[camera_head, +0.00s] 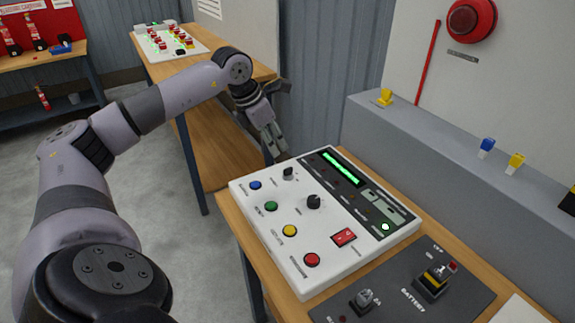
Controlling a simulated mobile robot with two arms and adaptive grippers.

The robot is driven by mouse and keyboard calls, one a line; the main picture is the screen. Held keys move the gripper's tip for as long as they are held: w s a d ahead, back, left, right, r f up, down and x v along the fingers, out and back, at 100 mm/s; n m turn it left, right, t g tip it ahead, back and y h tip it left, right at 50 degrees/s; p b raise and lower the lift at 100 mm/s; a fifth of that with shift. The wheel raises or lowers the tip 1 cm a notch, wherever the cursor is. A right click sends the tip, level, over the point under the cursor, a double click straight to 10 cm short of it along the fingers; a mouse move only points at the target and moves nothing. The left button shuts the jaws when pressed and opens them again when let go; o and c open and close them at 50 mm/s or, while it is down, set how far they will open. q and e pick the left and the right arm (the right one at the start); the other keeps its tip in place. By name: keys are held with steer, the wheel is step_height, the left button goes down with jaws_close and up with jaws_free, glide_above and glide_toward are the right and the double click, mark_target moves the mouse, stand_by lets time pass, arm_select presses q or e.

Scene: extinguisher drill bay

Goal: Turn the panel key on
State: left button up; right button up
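The white control panel (262,219) lies on the wooden table, with a small dark key-like switch (288,173) near its far left corner. A black round knob (313,202) sits nearer the panel's middle. My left gripper (275,143) points down just beyond the panel's far left corner, apart from the switch. Its fingers look close together, but I cannot tell whether they are open or shut. Nothing shows held in it. The switch's exact turn is too small to read. My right gripper is not in view.
The panel also has coloured buttons, a red rocker switch (344,237), a lit green display (341,167) and a green lamp (386,227). A grey battery plate (400,291) lies at the front right. A grey ledge (440,135) runs behind. Another table stands at the back.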

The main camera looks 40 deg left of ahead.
mark_target(288, 173)
arm_select(q)
steer(key=p+x, duration=0.1)
steer(key=x, duration=0.9)
steer(key=shift+w+d+f, duration=0.1)
steer(key=shift+w+f, duration=0.1)
steer(key=shift+f, duration=0.05)
steer(key=shift+c, duration=0.6)
jaws_close()
